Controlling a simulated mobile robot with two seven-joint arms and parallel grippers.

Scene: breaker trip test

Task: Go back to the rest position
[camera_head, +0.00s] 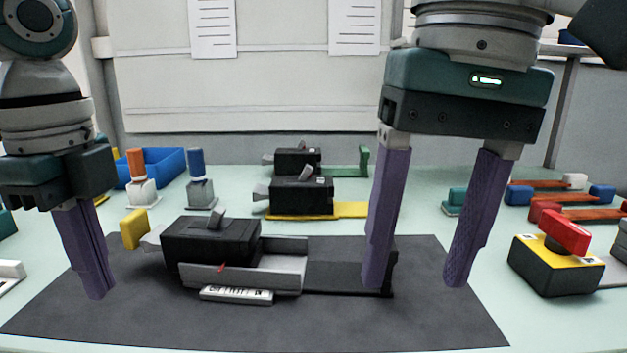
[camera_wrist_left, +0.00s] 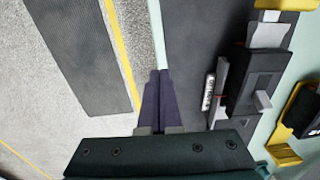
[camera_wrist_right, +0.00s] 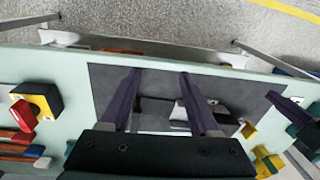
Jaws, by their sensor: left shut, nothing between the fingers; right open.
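A black breaker (camera_head: 210,241) with a grey lever sits in a grey and black test fixture (camera_head: 285,273) on the dark mat (camera_head: 150,318). It also shows at the right in the left wrist view (camera_wrist_left: 262,70). My left gripper (camera_head: 100,296) points down, shut and empty, left of the breaker and apart from it; its closed fingers (camera_wrist_left: 158,73) show in the left wrist view. My right gripper (camera_head: 417,285) is open and empty. One finger overlaps the fixture's right end; I cannot tell whether they touch. The other finger is further right over the mat.
A red switch on a yellow and black box (camera_head: 555,264) stands right of the mat. Behind are two more black breakers (camera_head: 300,194), a blue bin (camera_head: 165,162) and orange and blue handled items (camera_head: 140,180). The mat's front is clear.

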